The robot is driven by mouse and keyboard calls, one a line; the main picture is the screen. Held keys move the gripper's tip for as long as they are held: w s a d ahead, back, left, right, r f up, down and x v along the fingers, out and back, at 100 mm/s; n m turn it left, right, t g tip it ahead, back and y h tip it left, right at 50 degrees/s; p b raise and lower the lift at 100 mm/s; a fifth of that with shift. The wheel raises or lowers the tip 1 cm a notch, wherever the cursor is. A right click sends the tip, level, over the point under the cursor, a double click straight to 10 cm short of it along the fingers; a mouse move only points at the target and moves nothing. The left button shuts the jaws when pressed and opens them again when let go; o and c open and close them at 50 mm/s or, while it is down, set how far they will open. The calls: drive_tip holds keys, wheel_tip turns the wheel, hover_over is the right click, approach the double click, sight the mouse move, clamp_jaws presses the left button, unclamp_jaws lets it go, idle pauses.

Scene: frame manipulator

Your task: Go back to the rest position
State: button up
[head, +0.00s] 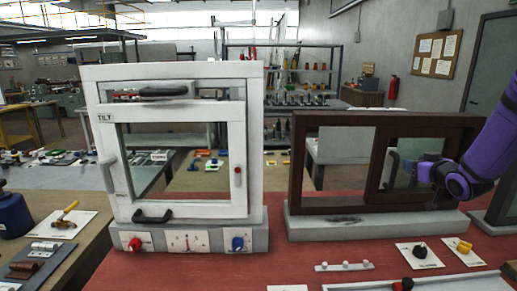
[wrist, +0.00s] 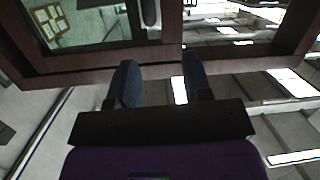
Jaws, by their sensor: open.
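My purple arm reaches in from the right in the head view, and my gripper (head: 436,184) is in front of the brown window frame (head: 343,118). In the wrist view my gripper (wrist: 162,80) shows two dark blue fingers apart with nothing between them. The brown frame (wrist: 100,66) crosses just beyond the fingertips there. I cannot tell whether the fingers touch it. The brown frame stands upright on a grey base and has a sliding pane at its right side, partly hidden by my arm.
A white tilt window (head: 241,150) stands left on a grey base with knobs. Small panels with a black knob (head: 420,251) and a yellow knob (head: 464,247) lie on the red table (head: 220,270) near its front. Another grey frame is at the right edge.

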drive_tip(key=s+a+r+m+g+h, duration=0.1)
drive_tip(key=s+a+r+g+h, duration=0.1)
drive_tip(key=s+a+r, duration=0.35)
drive_tip(key=s+a+r+g, duration=0.2)
drive_tip(key=s+a+g, duration=0.1)
drive_tip(key=s, duration=0.7)
drive_tip(key=s+a+r+g, duration=0.1)
drive_tip(key=s+a, duration=0.4)
drive_tip(key=s, duration=0.6)
drive_tip(key=s+a+r+m+g+y, duration=0.1)
drive_tip(key=s+a+g, duration=0.3)
drive_tip(key=s, duration=0.7)
drive_tip(key=shift+a+r+g, duration=0.3)
drive_tip(key=shift+r, duration=0.5)
drive_tip(key=shift+w+d, duration=0.1)
